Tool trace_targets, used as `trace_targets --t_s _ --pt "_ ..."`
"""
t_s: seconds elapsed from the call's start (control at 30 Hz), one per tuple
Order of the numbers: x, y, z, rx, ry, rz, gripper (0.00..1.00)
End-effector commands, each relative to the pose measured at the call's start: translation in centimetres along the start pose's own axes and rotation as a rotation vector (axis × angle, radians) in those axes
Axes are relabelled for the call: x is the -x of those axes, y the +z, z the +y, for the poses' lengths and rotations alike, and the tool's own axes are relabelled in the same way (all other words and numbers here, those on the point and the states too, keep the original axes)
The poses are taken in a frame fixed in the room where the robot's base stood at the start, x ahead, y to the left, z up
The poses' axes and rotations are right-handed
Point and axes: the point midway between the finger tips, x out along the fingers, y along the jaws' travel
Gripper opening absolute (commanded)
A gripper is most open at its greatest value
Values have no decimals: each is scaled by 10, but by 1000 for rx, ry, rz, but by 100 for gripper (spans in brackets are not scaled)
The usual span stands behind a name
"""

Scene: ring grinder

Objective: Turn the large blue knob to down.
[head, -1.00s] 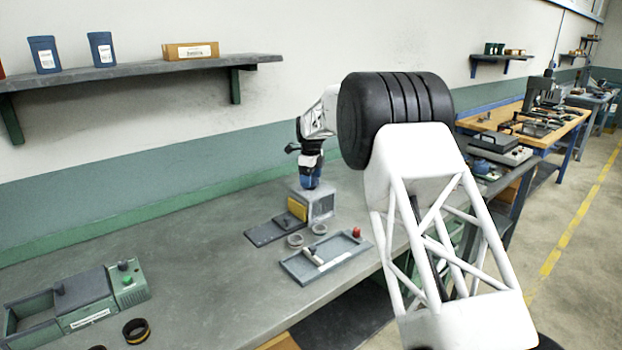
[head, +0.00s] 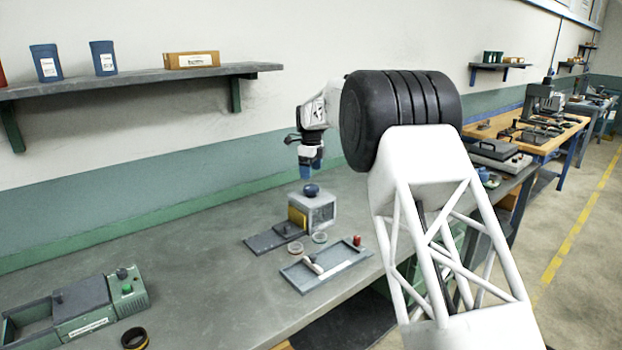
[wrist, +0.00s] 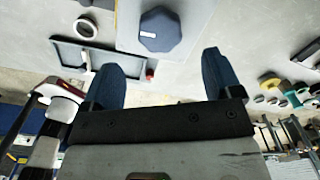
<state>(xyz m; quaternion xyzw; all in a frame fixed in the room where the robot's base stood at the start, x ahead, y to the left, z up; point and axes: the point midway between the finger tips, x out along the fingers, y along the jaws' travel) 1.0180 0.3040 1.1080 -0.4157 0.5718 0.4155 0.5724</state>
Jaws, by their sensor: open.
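The large blue knob (head: 311,190) sits on top of a grey box (head: 320,210) on the bench. In the wrist view the knob (wrist: 162,35) is a dark blue, many-sided cap with a small white mark on its left part. My gripper (head: 311,162) is above the knob, with a gap between the fingertips and the knob. In the wrist view my gripper (wrist: 160,70) has its two blue fingers wide apart and nothing between them.
A shallow grey tray (head: 345,268) with a red-capped item lies in front of the box. A green machine (head: 128,290) and a dark ring (head: 135,338) are at the left. Bare bench lies between.

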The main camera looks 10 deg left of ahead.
Motion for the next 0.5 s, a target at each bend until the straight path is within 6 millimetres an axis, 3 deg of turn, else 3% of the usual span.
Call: trace_targets --t_s 0.2,0.5 --pt "12 0 0 0 0 0 84" --pt "13 0 0 0 0 0 84"
